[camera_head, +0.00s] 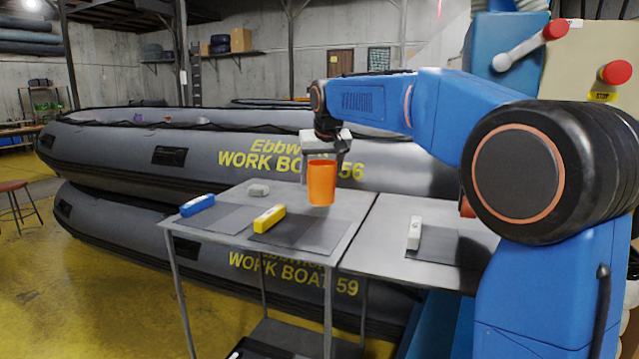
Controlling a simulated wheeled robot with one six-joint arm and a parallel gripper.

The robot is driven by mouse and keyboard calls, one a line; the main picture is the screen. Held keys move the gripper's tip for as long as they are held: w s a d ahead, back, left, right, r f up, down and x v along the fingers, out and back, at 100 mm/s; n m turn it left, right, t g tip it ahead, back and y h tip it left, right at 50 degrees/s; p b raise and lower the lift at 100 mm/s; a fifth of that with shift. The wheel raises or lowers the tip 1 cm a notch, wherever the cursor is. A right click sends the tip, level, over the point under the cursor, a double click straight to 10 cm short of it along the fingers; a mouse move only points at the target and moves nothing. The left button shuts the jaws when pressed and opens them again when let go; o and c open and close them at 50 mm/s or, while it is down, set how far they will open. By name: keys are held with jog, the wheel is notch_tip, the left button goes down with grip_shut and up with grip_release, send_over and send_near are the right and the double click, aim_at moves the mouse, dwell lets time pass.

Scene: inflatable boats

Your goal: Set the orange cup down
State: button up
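The orange cup (321,184) is upright in the middle of the picture, in front of the grey boats and over the far right part of the left metal table (232,190). My gripper (324,155) points down at the cup's top and appears shut on its rim. The fingertips are partly hidden by the cup and the gripper body. The cup appears to hang above the table top, though the gap under it is hard to judge.
A white block (414,233) stands on the right table (388,208). Stacked inflatable boats (110,145) stand behind.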

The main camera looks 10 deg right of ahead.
jog(key=shift+f, duration=1.1)
jog(key=shift+f, duration=0.1)
jog(key=o, duration=1.1)
jog(key=shift+c, duration=0.2)
